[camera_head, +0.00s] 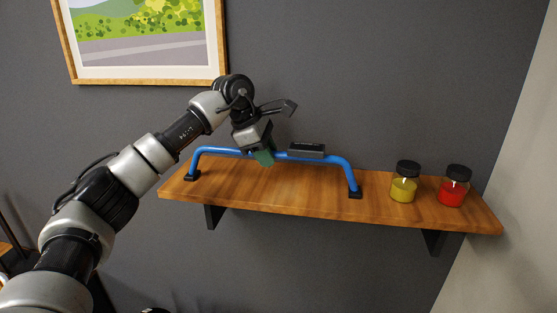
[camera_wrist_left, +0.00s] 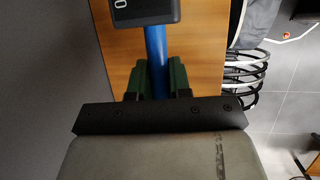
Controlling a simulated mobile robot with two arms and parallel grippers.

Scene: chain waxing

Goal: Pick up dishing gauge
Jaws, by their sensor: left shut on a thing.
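The dishing gauge (camera_head: 325,158) is a blue bar with bent-down ends, black feet and a black display box (camera_head: 306,150). It is over the wooden shelf, its feet at or very near the top; I cannot tell if they touch. My left gripper (camera_head: 263,157) reaches down from above and is shut on the blue bar, left of the display box. In the left wrist view the green fingers (camera_wrist_left: 158,80) sit on both sides of the blue bar (camera_wrist_left: 156,48), and the display box (camera_wrist_left: 145,10) is partly cut off at the top. My right gripper is not seen.
The wooden shelf (camera_head: 275,199) is fixed to a grey wall. A yellow jar (camera_head: 403,189) and a red jar (camera_head: 453,194) with black lids stand at its right end. A framed picture (camera_head: 148,80) hangs above left. The wall lies close behind the gauge.

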